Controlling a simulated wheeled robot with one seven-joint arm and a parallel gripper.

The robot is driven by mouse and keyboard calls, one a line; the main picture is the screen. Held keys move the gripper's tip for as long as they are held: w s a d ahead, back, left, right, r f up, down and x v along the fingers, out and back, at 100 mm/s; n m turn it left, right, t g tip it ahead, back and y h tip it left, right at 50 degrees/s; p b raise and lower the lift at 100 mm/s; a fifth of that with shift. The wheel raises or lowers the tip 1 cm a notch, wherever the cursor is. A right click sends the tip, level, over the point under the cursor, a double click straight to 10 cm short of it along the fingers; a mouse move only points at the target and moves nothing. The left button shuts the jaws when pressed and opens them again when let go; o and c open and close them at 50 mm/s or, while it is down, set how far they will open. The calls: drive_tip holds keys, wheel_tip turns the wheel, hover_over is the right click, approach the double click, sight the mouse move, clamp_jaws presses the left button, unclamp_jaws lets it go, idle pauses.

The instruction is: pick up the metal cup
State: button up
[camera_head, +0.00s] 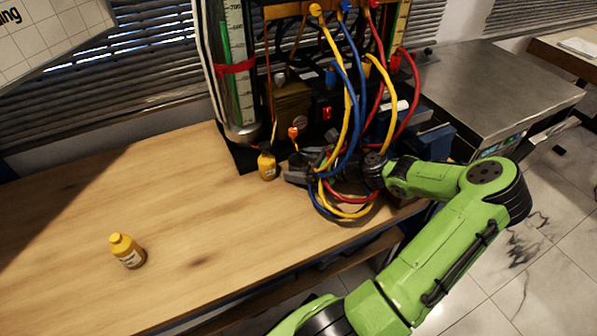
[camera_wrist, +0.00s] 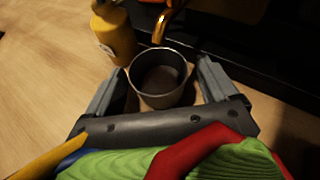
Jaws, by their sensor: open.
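The metal cup (camera_wrist: 161,80) is a small open-topped silvery cup standing upright on the wooden table. In the wrist view it sits between the two spread fingers of my gripper (camera_wrist: 161,68), with some gap visible on each side. In the head view my gripper (camera_head: 295,168) is low over the table at the foot of the gauge rig. I cannot make out the cup there; the gripper and the hoses clutter that spot.
A yellow bottle (camera_wrist: 113,35) stands close beside the cup, also in the head view (camera_head: 267,165). A copper-coloured spout (camera_wrist: 166,22) hangs just behind the cup. Looped hoses (camera_head: 350,100) drape around my wrist. Another yellow bottle (camera_head: 127,252) stands on the otherwise clear table left.

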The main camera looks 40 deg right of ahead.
drive_tip(key=shift+r, duration=0.1)
drive_tip(key=shift+c, duration=0.2)
drive_tip(key=c, duration=1.1)
drive_tip(key=shift+c, duration=0.2)
drive_tip(key=shift+r+p, duration=0.15)
drive_tip(key=shift+p, duration=0.15)
drive_tip(key=shift+r+p, duration=0.55)
drive_tip(key=shift+p, duration=0.25)
drive_tip(key=shift+r, duration=0.1)
